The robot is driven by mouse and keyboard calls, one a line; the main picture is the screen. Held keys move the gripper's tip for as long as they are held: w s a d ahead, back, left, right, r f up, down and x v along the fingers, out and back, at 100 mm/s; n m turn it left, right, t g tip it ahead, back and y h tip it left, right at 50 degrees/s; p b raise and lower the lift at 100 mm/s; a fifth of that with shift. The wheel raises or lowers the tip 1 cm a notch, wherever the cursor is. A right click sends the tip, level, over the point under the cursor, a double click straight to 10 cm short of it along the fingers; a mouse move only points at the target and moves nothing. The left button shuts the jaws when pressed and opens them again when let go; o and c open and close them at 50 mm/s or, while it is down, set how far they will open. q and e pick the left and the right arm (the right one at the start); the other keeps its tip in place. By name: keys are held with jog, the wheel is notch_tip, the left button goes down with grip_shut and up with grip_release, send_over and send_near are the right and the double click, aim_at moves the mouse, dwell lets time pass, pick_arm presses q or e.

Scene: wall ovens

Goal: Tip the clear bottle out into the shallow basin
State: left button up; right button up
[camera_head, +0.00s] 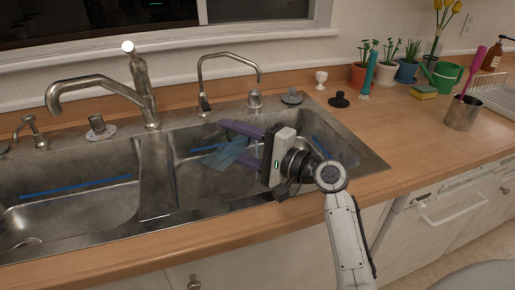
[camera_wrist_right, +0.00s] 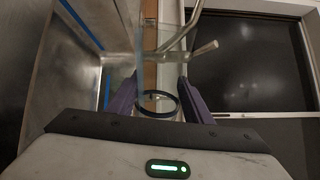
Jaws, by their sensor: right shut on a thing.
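The clear bottle (camera_head: 226,154) shows pale blue and see-through in the head view. It is tilted, nearly lying on its side, over the right-hand sink basin (camera_head: 190,185). My right gripper (camera_head: 240,146) is shut on the bottle, with purple fingers on either side of it. In the right wrist view a dark ring-shaped edge of the bottle (camera_wrist_right: 157,95) shows between the fingers (camera_wrist_right: 158,85). I cannot tell whether anything is inside the bottle or running out. My left gripper is not in view.
A larger faucet (camera_head: 100,85) and a slim faucet (camera_head: 228,60) stand behind the sink. The left-hand basin (camera_head: 75,215) is empty. Potted plants (camera_head: 361,75), a green bucket (camera_head: 447,76) and a metal cup (camera_head: 462,114) stand on the right counter, whose front is clear.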

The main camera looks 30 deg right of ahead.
jog(key=shift+w+d+r+m+p, duration=0.1)
jog(key=shift+d+m+p, duration=0.05)
jog(key=shift+m+p, duration=0.4)
